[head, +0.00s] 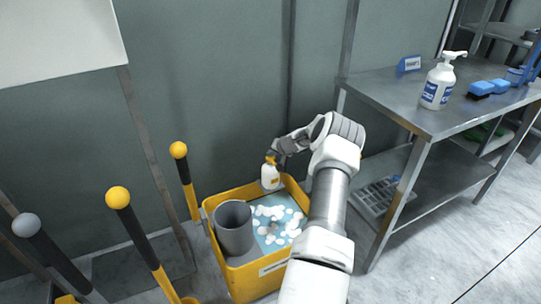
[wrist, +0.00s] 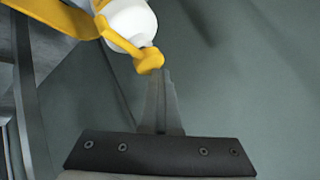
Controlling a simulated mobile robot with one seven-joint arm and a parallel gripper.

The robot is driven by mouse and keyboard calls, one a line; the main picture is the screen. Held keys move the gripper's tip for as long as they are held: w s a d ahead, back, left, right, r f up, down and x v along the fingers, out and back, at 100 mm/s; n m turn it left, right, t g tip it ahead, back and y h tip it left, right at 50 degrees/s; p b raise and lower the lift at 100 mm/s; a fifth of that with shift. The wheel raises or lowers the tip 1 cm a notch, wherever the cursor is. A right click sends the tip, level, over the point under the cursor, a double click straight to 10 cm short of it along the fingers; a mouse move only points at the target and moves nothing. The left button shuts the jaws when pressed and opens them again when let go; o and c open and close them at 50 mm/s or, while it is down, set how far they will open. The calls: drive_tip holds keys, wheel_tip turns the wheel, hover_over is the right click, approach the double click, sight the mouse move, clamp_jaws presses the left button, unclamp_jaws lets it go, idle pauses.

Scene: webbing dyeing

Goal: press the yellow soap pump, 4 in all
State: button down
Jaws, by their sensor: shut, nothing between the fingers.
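The yellow soap pump (head: 270,159) tops a small white bottle (head: 270,178) at the back of the yellow tub. In the wrist view its yellow head (wrist: 149,61) and white bottle (wrist: 131,19) show at the top. My gripper (head: 277,151) is shut and empty, with its fingertips close by the pump head in the head view. In the wrist view my narrow fingertips (wrist: 161,76) end right beside the pump's spout. I cannot tell whether they touch it or how far down the pump is.
The yellow tub (head: 250,281) holds blue liquid with white foam and a grey cylinder (head: 234,228). Yellow-knobbed levers (head: 118,198) stand left. At right, a metal table (head: 415,118) carries a white pump bottle (head: 438,82) and blue brushes (head: 489,87). A wall lies behind.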

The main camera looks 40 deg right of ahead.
sight(271, 159)
drive_tip(key=shift+a+f, duration=0.15)
drive_tip(key=shift+r+p, duration=0.5)
drive_tip(key=shift+r, duration=0.75)
drive_tip(key=shift+r+p, duration=0.95)
drive_tip(key=shift+r, duration=1.6)
idle(0.4)
